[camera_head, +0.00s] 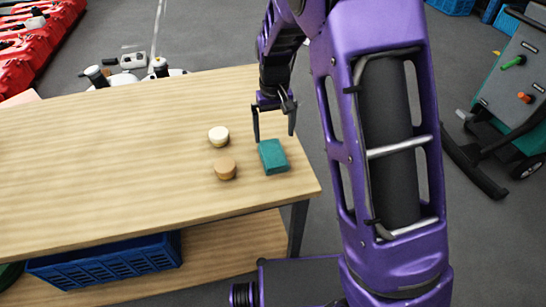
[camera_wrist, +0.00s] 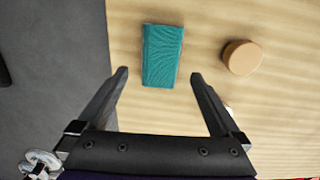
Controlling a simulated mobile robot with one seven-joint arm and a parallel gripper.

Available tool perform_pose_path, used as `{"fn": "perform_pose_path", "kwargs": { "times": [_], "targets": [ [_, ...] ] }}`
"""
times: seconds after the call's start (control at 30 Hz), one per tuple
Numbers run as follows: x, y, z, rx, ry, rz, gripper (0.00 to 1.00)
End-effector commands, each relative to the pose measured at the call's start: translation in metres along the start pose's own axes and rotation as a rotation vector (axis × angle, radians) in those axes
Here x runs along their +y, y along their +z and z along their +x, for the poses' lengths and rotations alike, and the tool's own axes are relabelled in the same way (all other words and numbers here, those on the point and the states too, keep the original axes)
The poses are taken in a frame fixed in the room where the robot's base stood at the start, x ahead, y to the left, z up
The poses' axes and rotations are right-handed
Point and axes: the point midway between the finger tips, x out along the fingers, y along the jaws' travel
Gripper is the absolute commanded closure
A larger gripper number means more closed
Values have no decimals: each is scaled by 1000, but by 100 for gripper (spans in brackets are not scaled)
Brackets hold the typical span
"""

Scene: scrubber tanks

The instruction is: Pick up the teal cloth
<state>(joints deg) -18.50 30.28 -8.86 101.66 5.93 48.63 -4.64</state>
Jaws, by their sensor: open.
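The teal cloth (camera_head: 273,157) is a folded rectangular block lying flat on the wooden table, near its right end. In the wrist view the teal cloth (camera_wrist: 162,56) lies beyond my fingertips, roughly centred between them. My gripper (camera_head: 274,137) is above the table just behind the cloth, fingers pointing down. In the wrist view my gripper (camera_wrist: 159,74) has its fingers spread wide with nothing between them. It appears apart from the cloth.
A tan round piece (camera_head: 225,168) and a cream round piece (camera_head: 219,136) stand left of the cloth. The wooden table (camera_head: 100,150) is clear further left. A blue crate (camera_head: 105,262) sits on the lower shelf. A green-grey machine (camera_head: 512,90) stands at the right.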

Motion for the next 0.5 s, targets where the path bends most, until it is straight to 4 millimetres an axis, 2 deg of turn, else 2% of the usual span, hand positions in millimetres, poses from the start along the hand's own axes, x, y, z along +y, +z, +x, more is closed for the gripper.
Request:
{"fn": "perform_pose_path", "kwargs": {
  "times": [0.03, 0.1, 0.37, 0.5],
  "targets": [
    [0, 1, 12, -3, 0, 1, 0],
    [0, 0, 21, -1, 0, 1, 0],
    [0, -1, 36, 2, 0, 0, 0],
    [-2, -1, 53, -2, 0, 0, 0]
  ]
}}
